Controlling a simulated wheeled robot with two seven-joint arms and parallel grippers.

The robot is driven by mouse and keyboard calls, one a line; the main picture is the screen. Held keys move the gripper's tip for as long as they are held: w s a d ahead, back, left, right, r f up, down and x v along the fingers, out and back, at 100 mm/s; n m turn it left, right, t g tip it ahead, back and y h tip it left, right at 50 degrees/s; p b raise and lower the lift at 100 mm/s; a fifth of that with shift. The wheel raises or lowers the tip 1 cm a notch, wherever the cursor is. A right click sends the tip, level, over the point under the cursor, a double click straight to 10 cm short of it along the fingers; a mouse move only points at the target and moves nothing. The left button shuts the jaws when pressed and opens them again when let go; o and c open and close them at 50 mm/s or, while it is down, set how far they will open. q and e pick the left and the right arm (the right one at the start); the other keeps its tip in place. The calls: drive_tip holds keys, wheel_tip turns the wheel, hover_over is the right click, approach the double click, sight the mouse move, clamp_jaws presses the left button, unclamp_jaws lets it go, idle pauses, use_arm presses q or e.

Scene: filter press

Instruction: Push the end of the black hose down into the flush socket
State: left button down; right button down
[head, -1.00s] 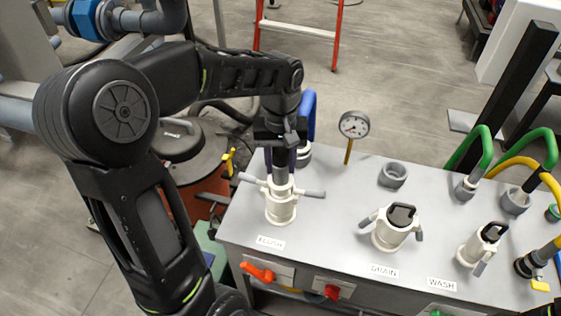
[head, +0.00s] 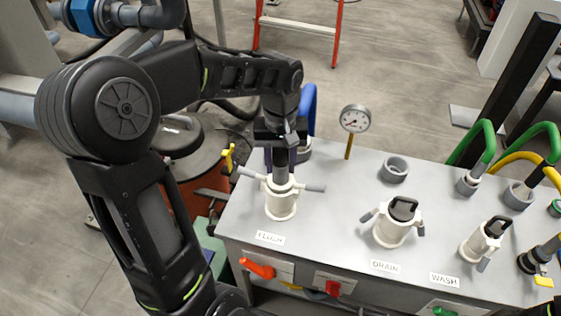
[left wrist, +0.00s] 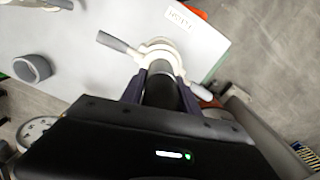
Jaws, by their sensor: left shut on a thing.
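The flush socket (head: 281,204) is a white collar with two grey-tipped side levers, standing on the grey bench above its FLUSH label (head: 270,238). My left gripper (head: 280,150) points down right above it, shut on the grey end fitting of the black hose (head: 280,163). The fitting stands upright and its lower end is in the socket's mouth; how deep it sits I cannot tell. In the left wrist view the dark hose end (left wrist: 160,88) lies between the fingers and meets the white socket (left wrist: 160,55). The right gripper is not seen.
Capped DRAIN (head: 398,222) and WASH (head: 486,241) sockets stand to the right. A pressure gauge (head: 354,119) and an empty grey ring (head: 394,169) are behind. A blue hose (head: 309,108) rises close behind my gripper. Green and yellow hoses are at the far right.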

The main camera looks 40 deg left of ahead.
use_arm(q)
drive_tip(key=c, duration=0.8)
unclamp_jaws()
wheel_tip(320, 180, up, 8)
drive_tip(key=shift+f, duration=0.1)
idle(0.3)
